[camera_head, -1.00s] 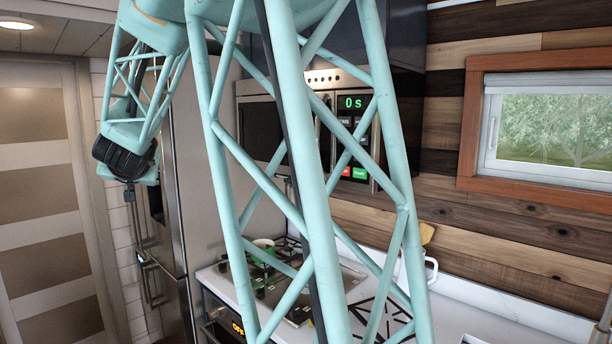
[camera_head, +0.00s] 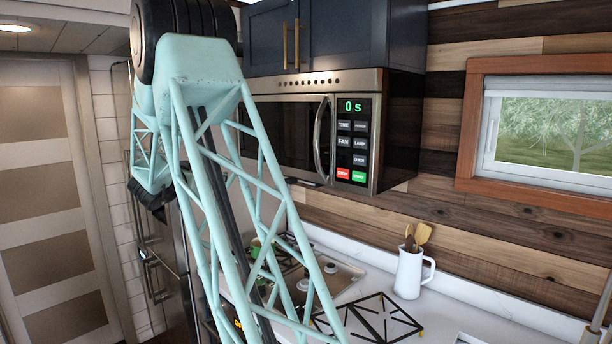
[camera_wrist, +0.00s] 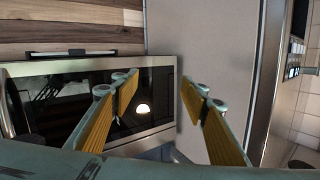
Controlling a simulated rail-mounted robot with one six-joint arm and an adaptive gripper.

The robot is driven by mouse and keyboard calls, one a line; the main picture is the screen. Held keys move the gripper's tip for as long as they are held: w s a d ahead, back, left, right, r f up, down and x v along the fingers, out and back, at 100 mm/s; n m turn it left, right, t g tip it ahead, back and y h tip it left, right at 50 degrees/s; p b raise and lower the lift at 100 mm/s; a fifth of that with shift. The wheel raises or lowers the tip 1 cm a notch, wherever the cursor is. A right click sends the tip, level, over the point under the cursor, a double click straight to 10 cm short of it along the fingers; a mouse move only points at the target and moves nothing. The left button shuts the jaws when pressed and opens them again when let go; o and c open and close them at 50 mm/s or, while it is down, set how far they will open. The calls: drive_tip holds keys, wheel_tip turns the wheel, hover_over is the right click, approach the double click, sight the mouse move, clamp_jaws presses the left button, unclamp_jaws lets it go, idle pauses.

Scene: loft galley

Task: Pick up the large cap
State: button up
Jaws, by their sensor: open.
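No cap can be made out for sure as the large cap. In the head view small light burner parts (camera_head: 303,284) sit on the steel cooktop (camera_head: 345,276), partly behind my arm, and I cannot tell their sizes. My gripper (camera_wrist: 158,84) shows in the wrist view with its two yellow-padded fingers spread apart and nothing between them. It faces a steel appliance front with dark glass (camera_wrist: 60,100), away from any cap. In the head view my arm's lattice hides part of the cooktop, and the fingers cannot be made out.
A black grate (camera_head: 372,318) lies on the white counter right of the cooktop. A white jug (camera_head: 409,272) with wooden utensils stands behind it. A green mug (camera_head: 258,246) is at the cooktop's left. The microwave (camera_head: 290,125) hangs above. A fridge (camera_head: 160,255) stands at left.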

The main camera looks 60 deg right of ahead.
drive_tip(key=s+d+f+m+g+h+p, duration=0.25)
drive_tip(key=s+d+g, duration=0.2)
drive_tip(key=d, duration=0.25)
drive_tip(key=m+g, duration=0.2)
drive_tip(key=g, duration=0.3)
approach(287, 183)
drive_tip(key=shift+w+a+f+p, duration=0.1)
drive_tip(key=shift+w+a+p, duration=0.15)
drive_tip(key=shift+a, duration=0.75)
drive_tip(key=shift+w+a+f+p, duration=0.15)
drive_tip(key=shift+w+a+p, duration=0.05)
drive_tip(key=shift+a, duration=0.85)
drive_tip(key=shift+d, duration=0.15)
drive_tip(key=s+d+p, duration=0.1)
drive_tip(key=d, duration=0.7)
drive_tip(key=shift+s, duration=0.3)
drive_tip(key=shift+d+r, duration=0.1)
drive_tip(key=shift+d, duration=0.15)
drive_tip(key=shift+s+d+p, duration=0.25)
drive_tip(key=shift+d+p, duration=0.25)
drive_tip(key=shift+d, duration=0.7)
drive_tip(key=shift+s+d+p, duration=0.25)
drive_tip(key=shift+d+p, duration=0.2)
drive_tip(key=shift+d, duration=0.75)
